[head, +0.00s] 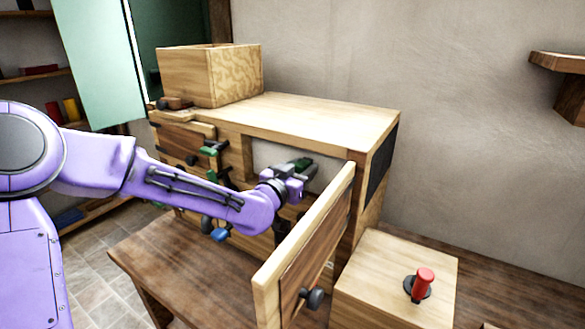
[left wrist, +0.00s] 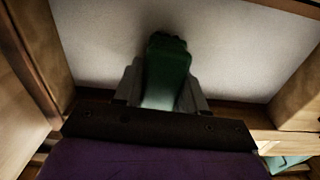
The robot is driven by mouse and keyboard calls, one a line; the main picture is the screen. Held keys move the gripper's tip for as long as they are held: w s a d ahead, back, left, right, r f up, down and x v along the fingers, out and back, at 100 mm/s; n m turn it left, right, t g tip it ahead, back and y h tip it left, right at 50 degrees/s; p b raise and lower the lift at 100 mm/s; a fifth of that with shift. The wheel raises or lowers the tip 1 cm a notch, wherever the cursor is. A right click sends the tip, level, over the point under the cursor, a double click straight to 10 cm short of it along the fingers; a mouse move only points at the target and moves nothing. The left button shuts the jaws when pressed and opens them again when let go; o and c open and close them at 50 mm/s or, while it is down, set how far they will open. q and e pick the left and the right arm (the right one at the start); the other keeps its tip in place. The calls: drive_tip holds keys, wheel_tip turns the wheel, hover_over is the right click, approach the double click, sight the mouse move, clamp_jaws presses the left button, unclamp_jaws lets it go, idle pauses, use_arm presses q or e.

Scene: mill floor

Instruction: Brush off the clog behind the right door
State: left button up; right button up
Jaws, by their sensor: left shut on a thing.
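The right door (head: 305,255) of the wooden cabinet stands swung open toward me, with a dark knob low on its face. Behind it is an opening with a pale inner wall (head: 272,158). My left gripper (head: 297,168) is at this opening, shut on a dark green thing (head: 303,163), perhaps the brush. In the left wrist view the green thing (left wrist: 166,72) stands between the two grey fingers, in front of the pale wall. I cannot make out the clog; the arm and the door hide the lower part of the opening. My right gripper is not in view.
An open wooden box (head: 210,75) sits on the cabinet top (head: 315,113). A wooden block with a red-handled lever (head: 424,282) stands right of the door. Green and blue knobs are on the cabinet front. A brown bench (head: 160,255) lies in front.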

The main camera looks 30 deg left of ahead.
sight(275, 154)
use_arm(q)
drive_tip(key=shift+s+d, duration=0.1)
drive_tip(key=shift+d, duration=1.75)
drive_tip(key=shift+w+a+r, duration=0.1)
drive_tip(key=shift+a, duration=1.4)
drive_tip(key=shift+w+a, duration=0.1)
drive_tip(key=shift+a, duration=2.15)
drive_tip(key=shift+w+a, duration=0.1)
drive_tip(key=shift+a, duration=0.6)
drive_tip(key=shift+w+a, duration=0.1)
drive_tip(key=shift+a, duration=0.8)
drive_tip(key=shift+w+a, duration=0.1)
drive_tip(key=shift+a, duration=1.6)
